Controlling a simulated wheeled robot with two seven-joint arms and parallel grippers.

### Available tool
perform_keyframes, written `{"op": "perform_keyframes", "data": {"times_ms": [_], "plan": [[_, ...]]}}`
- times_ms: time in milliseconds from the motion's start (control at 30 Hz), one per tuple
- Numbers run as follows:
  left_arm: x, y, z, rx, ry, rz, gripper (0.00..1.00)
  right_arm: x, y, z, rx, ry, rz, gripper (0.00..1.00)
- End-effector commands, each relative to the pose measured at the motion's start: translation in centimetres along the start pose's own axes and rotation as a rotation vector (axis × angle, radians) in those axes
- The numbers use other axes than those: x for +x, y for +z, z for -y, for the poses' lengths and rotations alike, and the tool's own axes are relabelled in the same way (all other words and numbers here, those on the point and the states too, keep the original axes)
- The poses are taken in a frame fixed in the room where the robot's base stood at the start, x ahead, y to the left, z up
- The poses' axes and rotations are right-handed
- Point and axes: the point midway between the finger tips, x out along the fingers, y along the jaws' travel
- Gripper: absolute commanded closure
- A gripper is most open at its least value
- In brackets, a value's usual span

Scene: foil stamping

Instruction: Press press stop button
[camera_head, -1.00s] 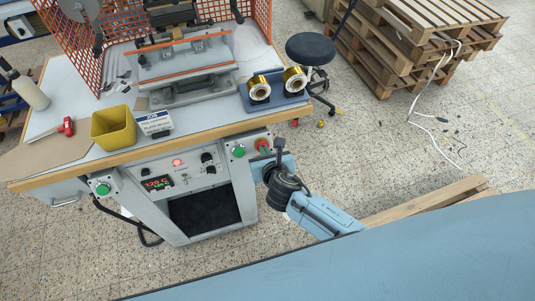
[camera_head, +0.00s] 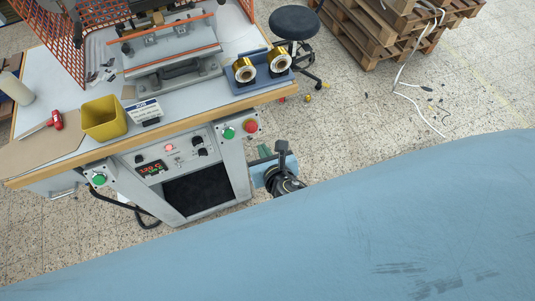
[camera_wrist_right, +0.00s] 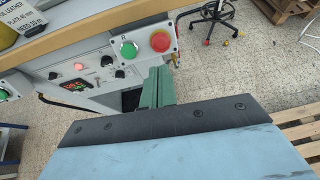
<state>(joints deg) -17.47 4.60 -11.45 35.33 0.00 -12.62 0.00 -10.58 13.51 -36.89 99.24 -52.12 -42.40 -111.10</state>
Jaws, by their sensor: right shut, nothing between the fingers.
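The red press stop button (camera_head: 251,126) is a round mushroom head on a small grey box at the right end of the press front, just under the table edge. It shows fully in the right wrist view (camera_wrist_right: 160,41). A green button (camera_head: 229,133) sits left of it on the same box, also in the right wrist view (camera_wrist_right: 128,49). My right gripper (camera_head: 264,150), with green fingers, is shut and empty. Its fingers in the right wrist view (camera_wrist_right: 159,80) are below the red button, with a visible gap. My left gripper is out of view.
Another green button (camera_head: 98,179) is at the left of the press front. The control panel has a lit red lamp (camera_head: 169,147) and a display (camera_head: 151,168). Gold foil rolls (camera_head: 279,61), a yellow bin (camera_head: 104,118) and a sign stand on the table. A stool (camera_head: 294,24) stands behind.

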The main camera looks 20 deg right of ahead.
Motion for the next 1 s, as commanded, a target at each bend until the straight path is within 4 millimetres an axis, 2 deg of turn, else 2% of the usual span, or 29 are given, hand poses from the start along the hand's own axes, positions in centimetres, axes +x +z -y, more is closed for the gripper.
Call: {"op": "perform_keyframes", "data": {"times_ms": [100, 300, 867, 933, 1000], "plan": [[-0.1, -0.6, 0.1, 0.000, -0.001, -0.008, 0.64, -1.7, -0.1, 0.0, -0.001, 0.001, -0.001, 1.00], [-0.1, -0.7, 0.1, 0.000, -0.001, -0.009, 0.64, -2.9, 0.0, 0.0, 0.000, 0.000, -0.001, 1.00], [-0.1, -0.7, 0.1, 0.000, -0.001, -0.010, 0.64, -3.0, 0.0, 0.0, 0.000, 0.001, -0.001, 1.00], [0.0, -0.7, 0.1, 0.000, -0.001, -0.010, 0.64, -2.8, -0.4, 0.0, 0.009, 0.000, -0.007, 1.00], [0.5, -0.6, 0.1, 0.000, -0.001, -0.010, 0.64, -2.2, -1.8, 0.3, 0.048, -0.002, -0.030, 1.00]]}}
